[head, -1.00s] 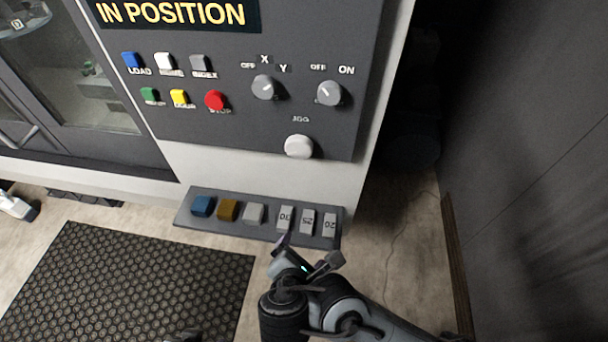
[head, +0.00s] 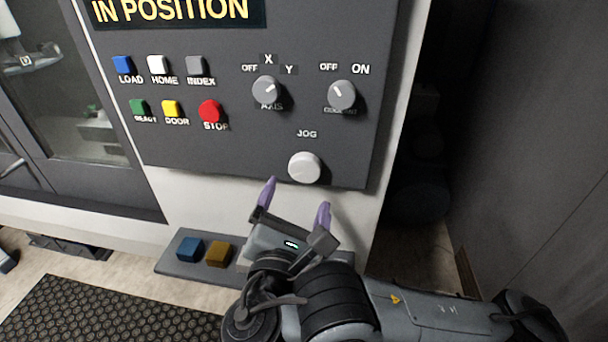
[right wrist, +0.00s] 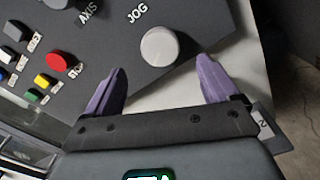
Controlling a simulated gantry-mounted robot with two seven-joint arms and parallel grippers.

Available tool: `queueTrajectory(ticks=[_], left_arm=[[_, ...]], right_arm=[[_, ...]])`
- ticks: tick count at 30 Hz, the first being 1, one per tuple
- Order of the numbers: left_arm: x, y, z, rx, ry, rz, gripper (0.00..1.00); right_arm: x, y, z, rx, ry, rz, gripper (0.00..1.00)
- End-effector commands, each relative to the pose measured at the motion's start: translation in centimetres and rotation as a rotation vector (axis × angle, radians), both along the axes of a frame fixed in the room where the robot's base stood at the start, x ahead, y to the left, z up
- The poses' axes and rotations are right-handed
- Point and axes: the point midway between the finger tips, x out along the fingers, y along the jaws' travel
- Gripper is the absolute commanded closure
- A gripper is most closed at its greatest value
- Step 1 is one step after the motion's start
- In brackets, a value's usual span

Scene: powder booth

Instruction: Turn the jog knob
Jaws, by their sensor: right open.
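The jog knob (head: 304,167) is a round white knob low on the dark control panel, under the word JOG. It also shows in the right wrist view (right wrist: 159,46), beyond and between my fingertips. My right gripper (head: 295,198) has purple fingers, is open and empty, and stands just below the knob in the head view, pointing up at it. In the right wrist view the fingers (right wrist: 160,80) are spread on either side of the knob's line, and appear apart from it. My left gripper is not clearly seen in these views.
Above the knob are the axis selector (head: 267,91) and the coolant selector (head: 341,95). A red STOP button (head: 210,111) and several other coloured buttons are to the left. A shelf (head: 172,263) with coloured blocks juts out below, partly hidden by my right arm.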

Motion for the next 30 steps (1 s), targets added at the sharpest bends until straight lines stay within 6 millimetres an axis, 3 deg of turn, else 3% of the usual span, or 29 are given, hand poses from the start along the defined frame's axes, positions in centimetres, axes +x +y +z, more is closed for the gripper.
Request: queueTrajectory(ticks=[9, 15, 28, 30], left_arm=[[0.0, 0.1, -0.4, 0.004, -0.001, -0.002, 0.31], [0.0, 0.0, -0.6, 0.001, -0.001, 0.0, 0.31], [0.0, -0.2, -0.7, -0.01, -0.001, 0.007, 0.31], [0.0, -0.2, -0.7, -0.009, 0.0, 0.006, 0.31]], right_arm=[[5.1, -0.9, 0.0, -0.002, -0.003, -0.003, 0.12], [7.2, -1.2, 0.0, -0.001, 0.0, -0.001, 0.12], [7.9, -1.3, 0.0, 0.0, 0.001, 0.0, 0.12], [7.9, -1.3, 0.0, 0.0, 0.001, 0.0, 0.2]])
